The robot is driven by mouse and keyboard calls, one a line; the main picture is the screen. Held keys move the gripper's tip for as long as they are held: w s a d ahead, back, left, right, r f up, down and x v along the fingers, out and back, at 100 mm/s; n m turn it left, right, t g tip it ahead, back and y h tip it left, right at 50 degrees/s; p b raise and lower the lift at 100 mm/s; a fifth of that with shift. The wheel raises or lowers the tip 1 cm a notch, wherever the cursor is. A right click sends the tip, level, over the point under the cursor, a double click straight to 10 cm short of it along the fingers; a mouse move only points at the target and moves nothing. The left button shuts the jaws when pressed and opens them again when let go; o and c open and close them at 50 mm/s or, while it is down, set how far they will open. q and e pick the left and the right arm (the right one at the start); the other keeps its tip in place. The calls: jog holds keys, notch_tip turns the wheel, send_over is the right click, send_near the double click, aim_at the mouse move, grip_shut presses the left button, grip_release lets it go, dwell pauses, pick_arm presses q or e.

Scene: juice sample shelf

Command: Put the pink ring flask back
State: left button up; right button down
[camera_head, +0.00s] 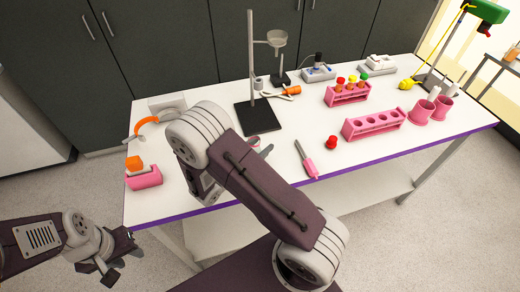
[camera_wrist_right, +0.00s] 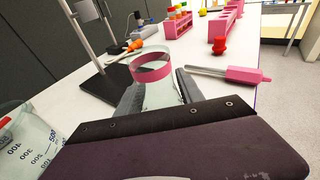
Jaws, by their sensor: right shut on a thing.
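The clear glass flask with a pink ring (camera_wrist_right: 152,70) stands between the fingers of my right gripper (camera_wrist_right: 157,92) in the right wrist view. That gripper is shut on it. In the head view my right arm hides most of the flask, and whether its base touches the table is hidden. My left gripper (camera_head: 121,256) is open and empty, off the table's front left side, low in the head view.
A stand with a black base (camera_head: 258,117) is just behind the flask. A graduated beaker (camera_wrist_right: 28,145) is close at left in the wrist view. A pink-handled tool (camera_head: 309,165), red stopper (camera_head: 331,142) and pink racks (camera_head: 373,123) lie to the right. The front right tabletop is clear.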

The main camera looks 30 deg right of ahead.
jog(key=c, duration=0.7)
grip_release()
jog(key=shift+c, duration=0.2)
